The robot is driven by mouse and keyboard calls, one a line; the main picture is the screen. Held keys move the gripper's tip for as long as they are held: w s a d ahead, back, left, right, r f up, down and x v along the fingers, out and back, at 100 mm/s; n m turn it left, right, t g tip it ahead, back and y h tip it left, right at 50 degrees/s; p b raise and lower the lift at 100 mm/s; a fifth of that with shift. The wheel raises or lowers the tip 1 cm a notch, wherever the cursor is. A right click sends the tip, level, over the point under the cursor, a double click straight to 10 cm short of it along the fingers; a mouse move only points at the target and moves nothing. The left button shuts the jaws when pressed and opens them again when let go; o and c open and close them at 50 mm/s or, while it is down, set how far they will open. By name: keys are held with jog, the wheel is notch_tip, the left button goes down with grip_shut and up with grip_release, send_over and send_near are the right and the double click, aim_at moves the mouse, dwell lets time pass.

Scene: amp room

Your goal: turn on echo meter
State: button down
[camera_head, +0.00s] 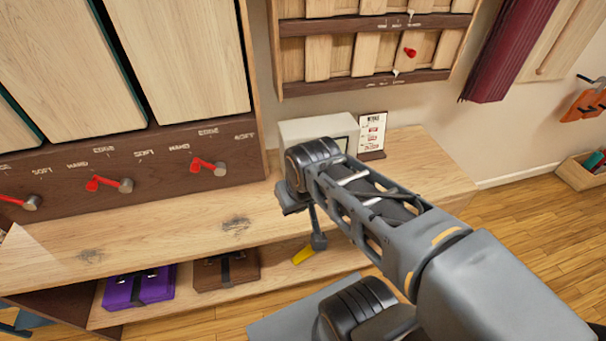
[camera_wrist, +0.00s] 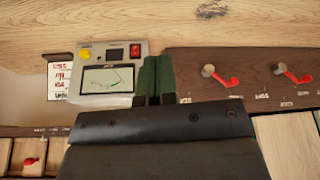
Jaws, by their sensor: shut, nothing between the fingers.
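The echo meter (camera_wrist: 78,100) is a grey box with a pale screen (camera_wrist: 107,79) showing a thin dark line. A round yellow button (camera_wrist: 85,54) and a red switch (camera_wrist: 135,50) sit on the same face, with a small dark label between them. In the head view, the box (camera_head: 317,127) stands on the wooden bench, partly hidden by my arm. In the wrist view, my gripper (camera_wrist: 158,60) is shut and empty, its green fingers side by side just right of the meter. I cannot tell whether they touch it. The fingertips are hidden in the head view.
A price-like card (camera_head: 372,133) stands beside the meter. Red-handled levers (camera_head: 209,167) line the dark panel to the left. The bench top (camera_head: 430,175) is clear to the right. A purple case (camera_head: 139,288) and a brown case (camera_head: 226,270) lie on the shelf below.

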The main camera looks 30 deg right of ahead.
jog(key=w+d+n+t+h+p, duration=0.3)
jog(key=w+d+n+h+p, duration=0.15)
jog(key=w+d, duration=0.8)
notch_tip(320, 180, down, 12)
jog(key=d+n+y+p, duration=0.1)
jog(key=n+y+p, duration=0.2)
jog(key=n+y, duration=0.5)
jog(key=shift+n+p, duration=0.35)
jog(key=shift+n, duration=0.5)
jog(key=shift+w, duration=0.1)
